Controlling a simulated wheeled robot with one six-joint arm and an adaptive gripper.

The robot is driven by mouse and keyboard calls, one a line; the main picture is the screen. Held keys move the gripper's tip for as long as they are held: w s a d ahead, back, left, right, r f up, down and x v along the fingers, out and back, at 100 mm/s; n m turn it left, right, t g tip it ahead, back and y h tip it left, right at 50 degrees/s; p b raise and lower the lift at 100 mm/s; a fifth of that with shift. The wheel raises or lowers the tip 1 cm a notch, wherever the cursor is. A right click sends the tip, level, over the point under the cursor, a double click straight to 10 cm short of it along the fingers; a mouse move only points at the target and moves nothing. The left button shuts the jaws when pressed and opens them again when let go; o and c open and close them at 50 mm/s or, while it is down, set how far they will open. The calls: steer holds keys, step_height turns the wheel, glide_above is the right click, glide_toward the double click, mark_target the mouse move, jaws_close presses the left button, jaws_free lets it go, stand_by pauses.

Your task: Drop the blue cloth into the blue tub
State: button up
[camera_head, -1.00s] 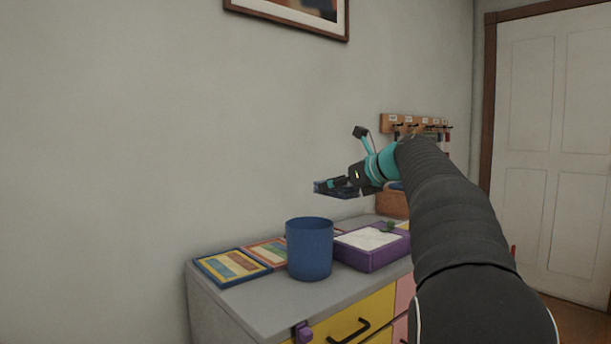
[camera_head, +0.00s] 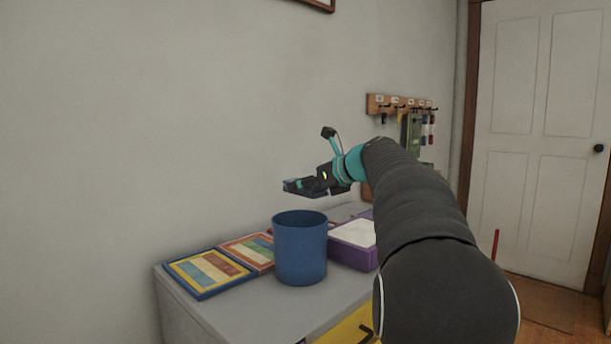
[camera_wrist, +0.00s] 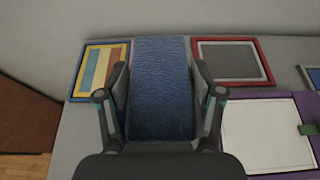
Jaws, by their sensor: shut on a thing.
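The blue cloth (camera_wrist: 160,85) is a flat, dark blue strip between the fingers of my gripper (camera_wrist: 158,95) in the wrist view. In the head view my gripper (camera_head: 306,185) is shut on the cloth (camera_head: 294,188), and only a thin edge of the cloth shows. The blue tub (camera_head: 300,252) stands upright on the grey dresser top. My gripper and the cloth appear above the tub's rim in the head view, with a gap between. The tub is not seen in the wrist view, and the inside of the tub is mostly hidden.
Framed colour boards (camera_head: 208,272) lie left of the tub. A purple tray (camera_head: 350,256) with a white surface stands right of it, partly behind my arm. A hook rack (camera_head: 400,105) hangs on the wall. The front of the dresser top (camera_head: 250,310) is bare.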

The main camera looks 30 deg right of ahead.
steer(key=shift+f+b, duration=0.3)
steer(key=shift+f, duration=0.45)
steer(key=o, duration=1.2)
steer(key=v, duration=1.2)
